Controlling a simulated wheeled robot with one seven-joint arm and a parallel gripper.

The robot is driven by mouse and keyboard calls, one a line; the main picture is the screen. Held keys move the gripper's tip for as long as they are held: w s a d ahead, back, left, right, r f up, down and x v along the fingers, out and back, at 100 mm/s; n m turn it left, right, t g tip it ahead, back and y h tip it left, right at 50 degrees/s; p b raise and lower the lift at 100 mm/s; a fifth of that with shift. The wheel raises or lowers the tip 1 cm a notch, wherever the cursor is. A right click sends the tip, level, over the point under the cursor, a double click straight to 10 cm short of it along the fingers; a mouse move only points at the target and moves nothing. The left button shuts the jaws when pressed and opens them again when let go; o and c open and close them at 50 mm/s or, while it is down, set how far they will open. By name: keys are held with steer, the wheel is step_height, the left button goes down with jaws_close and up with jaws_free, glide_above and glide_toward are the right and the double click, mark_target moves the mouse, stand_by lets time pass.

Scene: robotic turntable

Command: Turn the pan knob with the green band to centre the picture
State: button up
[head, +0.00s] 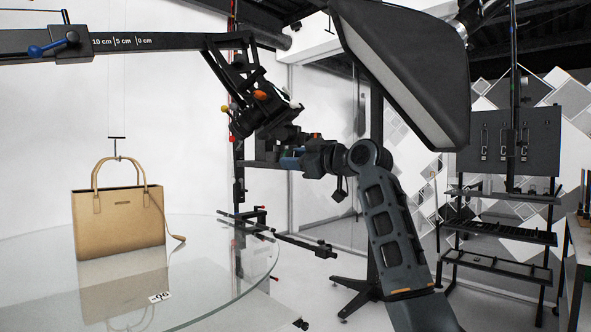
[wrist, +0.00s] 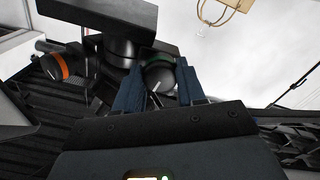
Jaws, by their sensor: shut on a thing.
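The pan knob (wrist: 159,76) is a dark round knob with a green band and a white pointer line. It shows in the wrist view between the two blue fingers of my gripper (wrist: 158,88). My gripper is shut on this knob, one finger at each side. In the head view my gripper (head: 290,160) is at the camera head on the boom, and the green-banded knob is hidden there. A knob with an orange band (wrist: 51,66) sits to the left in the wrist view, clear of my fingers. The camera's picture cannot be seen.
A tan handbag (head: 118,222) stands on the glass turntable (head: 215,262) at left. A black softbox (head: 405,70) hangs close above my arm. A boom (head: 150,40) with a scale runs across the top left. A black rack (head: 500,235) stands at right.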

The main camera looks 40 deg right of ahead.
steer(key=shift+f+n+b, duration=0.1)
steer(key=shift+n+b, duration=0.3)
steer(key=shift+n, duration=0.2)
steer(key=o, duration=1.1)
steer(key=shift+c, duration=0.2)
steer(key=s+b, duration=0.1)
steer(key=s, duration=0.6)
steer(key=shift+s+d, duration=0.15)
steer(key=shift+s, duration=0.25)
